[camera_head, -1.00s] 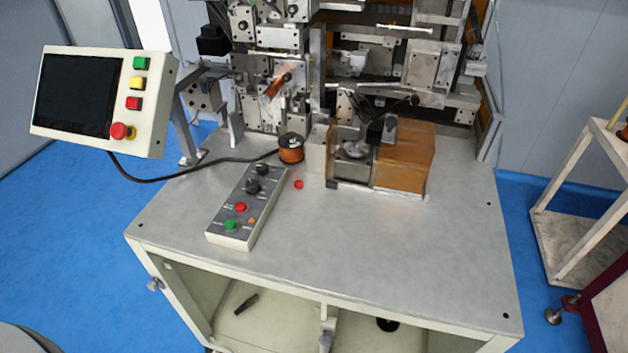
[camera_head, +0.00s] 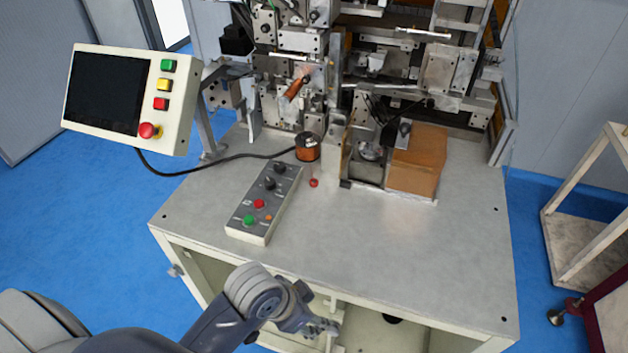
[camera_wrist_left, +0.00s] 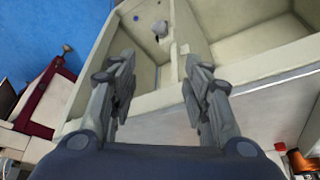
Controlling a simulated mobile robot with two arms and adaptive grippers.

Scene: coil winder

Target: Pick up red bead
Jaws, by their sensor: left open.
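The small red bead (camera_head: 314,183) lies on the grey tabletop (camera_head: 400,250), just in front of the copper wire spool (camera_head: 307,148). In the left wrist view a small red spot, likely the bead (camera_wrist_left: 280,147), shows at the lower right beside the copper spool (camera_wrist_left: 303,163). My left gripper (camera_head: 322,329) is at the front edge of the table, well nearer than the bead and apart from it. In the wrist view my left gripper (camera_wrist_left: 158,75) has its fingers spread with nothing between them. My right gripper is not in view.
A control box (camera_head: 262,205) with knobs and buttons lies left of the bead. An orange-brown block (camera_head: 417,165) and the winder mechanism (camera_head: 300,75) stand behind. A screen panel (camera_head: 130,98) is at the left. The tabletop's right front is clear. Below is an open cabinet (camera_wrist_left: 150,50).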

